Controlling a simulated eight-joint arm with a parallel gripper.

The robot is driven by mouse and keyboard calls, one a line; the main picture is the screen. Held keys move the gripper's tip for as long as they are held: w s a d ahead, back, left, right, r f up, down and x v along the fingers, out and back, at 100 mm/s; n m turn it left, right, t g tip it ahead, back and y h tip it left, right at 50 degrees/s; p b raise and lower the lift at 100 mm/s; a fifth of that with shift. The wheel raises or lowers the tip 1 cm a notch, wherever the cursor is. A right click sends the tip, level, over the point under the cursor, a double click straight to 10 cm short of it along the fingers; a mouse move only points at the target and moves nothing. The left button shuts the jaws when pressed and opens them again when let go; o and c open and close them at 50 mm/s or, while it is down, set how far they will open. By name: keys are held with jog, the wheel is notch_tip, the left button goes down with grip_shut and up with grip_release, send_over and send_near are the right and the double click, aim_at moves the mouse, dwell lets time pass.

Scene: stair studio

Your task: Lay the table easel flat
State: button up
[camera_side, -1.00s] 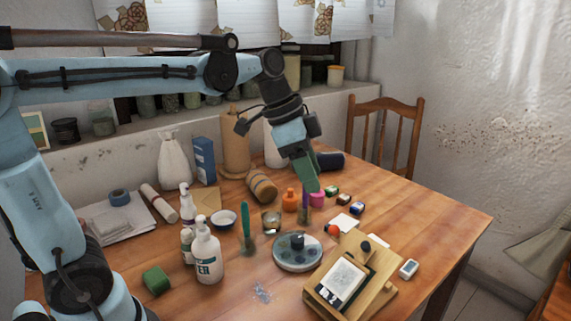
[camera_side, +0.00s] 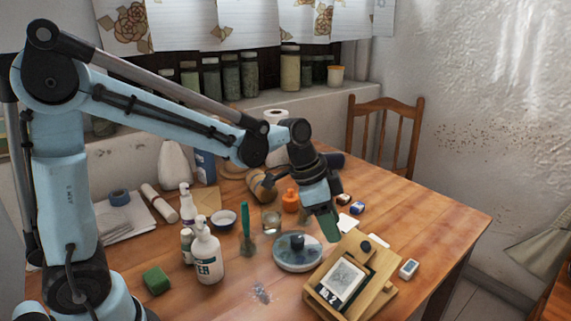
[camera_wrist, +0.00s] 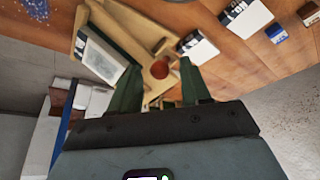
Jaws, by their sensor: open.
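The wooden table easel (camera_side: 352,248) stands at the near right of the table, its board tilted up and bearing a small dark-edged picture (camera_side: 345,280). In the wrist view, the easel (camera_wrist: 128,38) and its picture (camera_wrist: 100,52) are at the upper left, beyond the fingers. My gripper (camera_side: 331,236) is at the easel's far left side, close to its upper edge; I cannot tell whether it touches. The easel's rear support is mostly hidden.
The right table corner is clear.

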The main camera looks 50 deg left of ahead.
aim_at(343, 234)
jog(key=shift+f, duration=0.1)
jog(key=shift+c, duration=0.5)
grip_shut()
jog(key=shift+w, duration=0.1)
jog(key=shift+w+f+g, duration=1.3)
jog(key=shift+f+g, duration=0.05)
jog(key=shift+g, duration=0.15)
jog(key=shift+w+f, duration=0.45)
jog(key=shift+f, duration=0.25)
jog(key=shift+w+f, duration=0.4)
jog(key=shift+f, duration=0.25)
jog(key=shift+w+f, duration=0.1)
jog(key=shift+f, duration=0.1)
jog(key=shift+o, duration=0.5)
grip_release()
jog(key=shift+r, duration=0.1)
